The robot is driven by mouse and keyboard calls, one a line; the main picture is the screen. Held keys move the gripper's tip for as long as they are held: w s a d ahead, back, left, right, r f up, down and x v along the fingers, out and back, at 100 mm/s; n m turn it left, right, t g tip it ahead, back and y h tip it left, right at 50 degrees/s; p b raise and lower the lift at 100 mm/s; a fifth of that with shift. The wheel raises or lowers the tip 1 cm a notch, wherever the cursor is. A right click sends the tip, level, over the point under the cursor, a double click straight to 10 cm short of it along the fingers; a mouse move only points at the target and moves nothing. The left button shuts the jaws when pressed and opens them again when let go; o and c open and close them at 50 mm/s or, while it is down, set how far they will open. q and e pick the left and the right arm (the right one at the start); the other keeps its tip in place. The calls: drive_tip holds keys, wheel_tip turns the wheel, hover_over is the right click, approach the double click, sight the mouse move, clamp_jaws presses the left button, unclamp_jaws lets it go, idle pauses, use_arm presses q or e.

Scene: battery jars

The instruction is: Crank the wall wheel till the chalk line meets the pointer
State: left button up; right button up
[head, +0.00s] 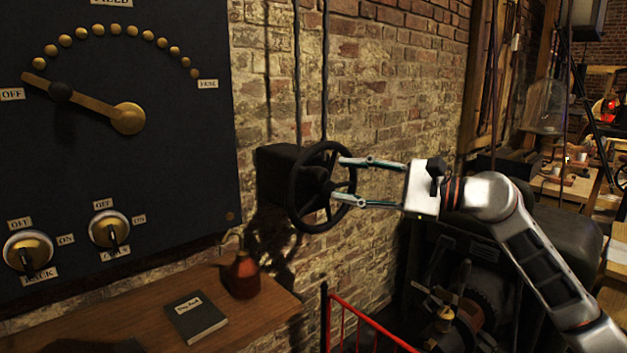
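The wall wheel (297,187) is a dark spoked handwheel on a black box against the brick wall, in the middle of the head view. My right gripper (338,179) reaches in from the right. Its two fingers are spread apart, one above the other, with their tips at the right part of the wheel's rim and spokes. I cannot tell whether the tips touch it. No chalk line or pointer can be made out on the wheel. My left gripper is not in view.
A black panel (180,190) with a brass lever and two switches is at left. Below it a wooden shelf (130,318) holds a dark book (196,315) and a red oil can (241,275). A red railing (360,322) stands below the wheel. Dark machinery (470,285) is at lower right.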

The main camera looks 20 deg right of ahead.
sight(318, 174)
drive_tip(key=x, duration=0.6)
drive_tip(key=shift+s+r+p, duration=0.15)
drive_tip(key=shift+r+p, duration=0.05)
drive_tip(key=shift+p, duration=0.1)
drive_tip(key=shift+w+a+f, duration=0.1)
drive_tip(key=shift+w+a, duration=0.25)
drive_tip(key=shift+a, duration=0.05)
drive_tip(key=shift+c, duration=0.5)
drive_tip(key=shift+d, duration=0.1)
clamp_jaws()
